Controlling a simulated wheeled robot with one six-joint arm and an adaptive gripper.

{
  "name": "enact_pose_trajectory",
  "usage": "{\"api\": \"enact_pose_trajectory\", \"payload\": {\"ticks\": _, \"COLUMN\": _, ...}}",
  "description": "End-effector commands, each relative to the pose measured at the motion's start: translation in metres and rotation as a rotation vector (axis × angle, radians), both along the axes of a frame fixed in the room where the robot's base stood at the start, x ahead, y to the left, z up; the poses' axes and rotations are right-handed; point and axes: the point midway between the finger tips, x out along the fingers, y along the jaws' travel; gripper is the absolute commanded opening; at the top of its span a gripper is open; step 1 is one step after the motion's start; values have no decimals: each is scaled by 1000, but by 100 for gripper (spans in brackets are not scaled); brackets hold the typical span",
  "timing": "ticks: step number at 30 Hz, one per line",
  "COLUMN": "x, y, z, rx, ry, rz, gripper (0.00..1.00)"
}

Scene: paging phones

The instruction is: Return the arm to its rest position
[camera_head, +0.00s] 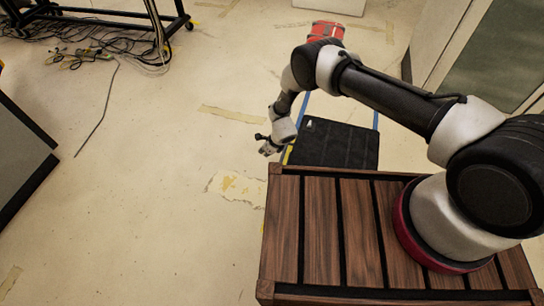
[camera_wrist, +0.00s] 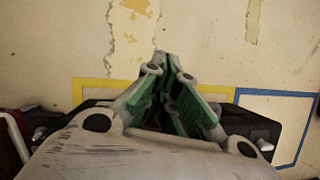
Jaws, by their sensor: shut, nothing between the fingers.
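My gripper (camera_head: 268,146) hangs at the end of my arm, just past the left far corner of the brown slatted wooden top. In the wrist view my gripper (camera_wrist: 168,60) shows its green-padded fingers brought together at the tips, with nothing seen between them. My arm reaches from the right, bends at a raised elbow and drops toward the floor. The base of the arm stands on the wooden top (camera_head: 320,225). No phone shows in either view.
A black case (camera_head: 335,145) lies on the floor beyond the wooden top, by blue tape. A red object (camera_head: 326,31) stands farther back. Cables (camera_head: 95,40) and a black wheeled frame (camera_head: 110,14) are at the upper left. A grey panel (camera_head: 20,160) is at the left. Floor between is clear.

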Motion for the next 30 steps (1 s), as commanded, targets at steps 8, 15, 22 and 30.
{"api": "enact_pose_trajectory", "payload": {"ticks": 8, "x": 0, "y": 9, "z": 9, "rx": -2, "ry": -1, "rz": 3, "gripper": 0}}
{"api": "enact_pose_trajectory", "payload": {"ticks": 15, "x": -33, "y": 6, "z": 4, "rx": -9, "ry": -13, "rz": 319, "gripper": 0}}
{"api": "enact_pose_trajectory", "payload": {"ticks": 22, "x": -104, "y": -32, "z": 40, "rx": -10, "ry": 47, "rz": 833, "gripper": 0}}
{"api": "enact_pose_trajectory", "payload": {"ticks": 30, "x": -102, "y": -69, "z": 174, "rx": 39, "ry": 6, "rz": 1275, "gripper": 0}}
